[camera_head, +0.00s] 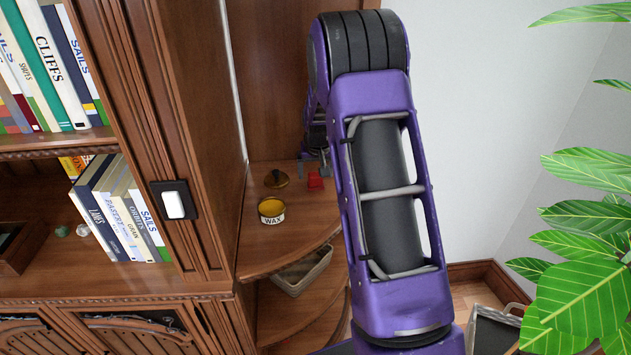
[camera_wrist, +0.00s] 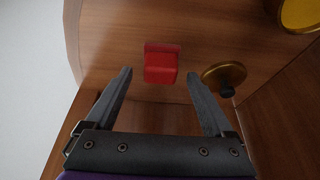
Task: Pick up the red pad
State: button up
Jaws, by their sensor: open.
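The red pad (camera_head: 315,181) lies on the wooden corner shelf (camera_head: 292,226), partly behind my arm in the head view. In the wrist view the red pad (camera_wrist: 161,66) is a small red block lying just beyond the fingertips, between their lines. My gripper (camera_wrist: 159,75) is open and empty, with one finger to each side of the pad's line. In the head view my gripper is mostly hidden behind my purple arm, with a small part showing near the pad.
A brass lid with a dark knob (camera_wrist: 224,77) lies close to the right finger. A yellow wax tin (camera_head: 271,211) stands nearer the shelf's front. A basket (camera_head: 303,272) sits on the shelf below. The bookcase (camera_head: 190,130) rises at left; a leafy plant (camera_head: 585,215) is at right.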

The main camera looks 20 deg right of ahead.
aim_at(315, 174)
jog(key=shift+x, duration=0.8)
jog(key=shift+c, duration=0.3)
grip_shut()
notch_tip(315, 174, up, 10)
jog(key=shift+r, duration=0.1)
jog(key=c, duration=0.5)
grip_release()
jog(key=shift+c, duration=0.2)
jog(key=c, duration=0.7)
